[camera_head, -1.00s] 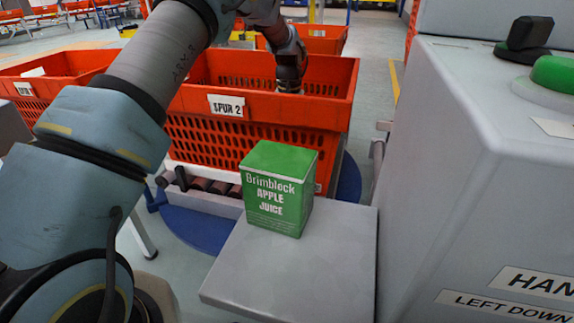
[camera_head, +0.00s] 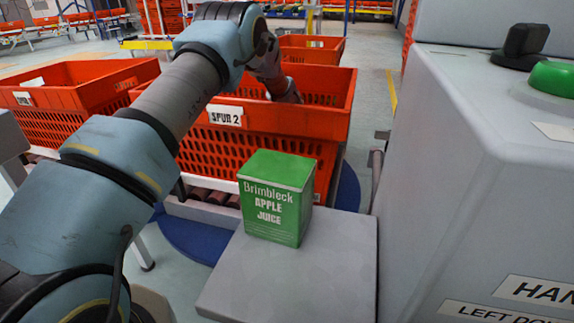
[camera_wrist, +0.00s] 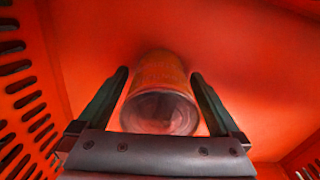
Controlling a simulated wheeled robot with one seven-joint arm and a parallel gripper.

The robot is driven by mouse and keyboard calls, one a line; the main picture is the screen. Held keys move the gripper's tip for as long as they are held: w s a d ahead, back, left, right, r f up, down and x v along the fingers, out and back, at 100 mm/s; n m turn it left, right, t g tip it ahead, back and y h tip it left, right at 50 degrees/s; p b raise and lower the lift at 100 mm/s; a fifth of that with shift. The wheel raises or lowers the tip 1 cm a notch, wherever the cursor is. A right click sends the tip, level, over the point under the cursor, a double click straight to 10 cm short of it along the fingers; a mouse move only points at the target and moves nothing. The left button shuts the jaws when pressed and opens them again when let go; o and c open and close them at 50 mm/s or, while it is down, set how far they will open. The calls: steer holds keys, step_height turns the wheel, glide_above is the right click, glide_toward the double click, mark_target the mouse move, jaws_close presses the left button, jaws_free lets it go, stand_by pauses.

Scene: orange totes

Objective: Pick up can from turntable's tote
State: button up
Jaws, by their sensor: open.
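The can (camera_wrist: 160,92) lies on the floor of an orange tote in the wrist view, with one round end facing the camera. My gripper (camera_wrist: 161,78) is open, with one finger on each side of the can and small gaps showing between. In the head view my arm reaches down into the orange tote (camera_head: 325,118) labelled SPUR 2, which stands over a blue round turntable (camera_head: 347,185). The can and my fingertips are hidden there by the tote wall and arm.
A green apple juice box (camera_head: 276,198) stands on a grey ledge (camera_head: 300,285) in front of the tote. A grey cabinet with a green button (camera_head: 553,78) is at the right. Another orange tote (camera_head: 60,85) stands at the left, and one (camera_head: 310,48) behind.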

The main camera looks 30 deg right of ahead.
jaws_close()
stand_by(0.8)
